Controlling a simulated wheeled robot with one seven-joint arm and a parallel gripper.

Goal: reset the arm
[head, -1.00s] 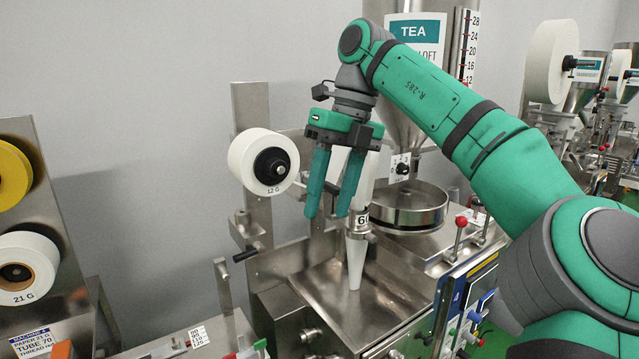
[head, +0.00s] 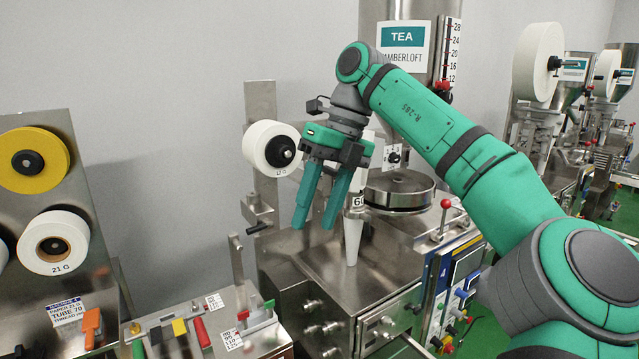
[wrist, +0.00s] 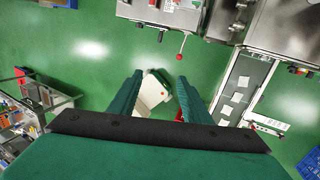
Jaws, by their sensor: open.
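My gripper (head: 315,222) hangs from my green arm in the middle of the head view, its two green fingers pointing down. The fingers are apart and nothing is between them. In the head view it appears in front of a steel packing machine, left of the white forming tube (head: 353,240). In the wrist view my gripper (wrist: 157,78) is spread open over the green floor (wrist: 110,25), with a white and green shape, likely my own base, far below between the fingers.
A white paper roll (head: 262,148) sits behind my gripper. At left a panel holds a yellow roll (head: 50,160) and a 21 G roll (head: 40,262). A round steel pan (head: 400,205) stands right of the tube. Conveyor and sachets (wrist: 240,85) show in the wrist view.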

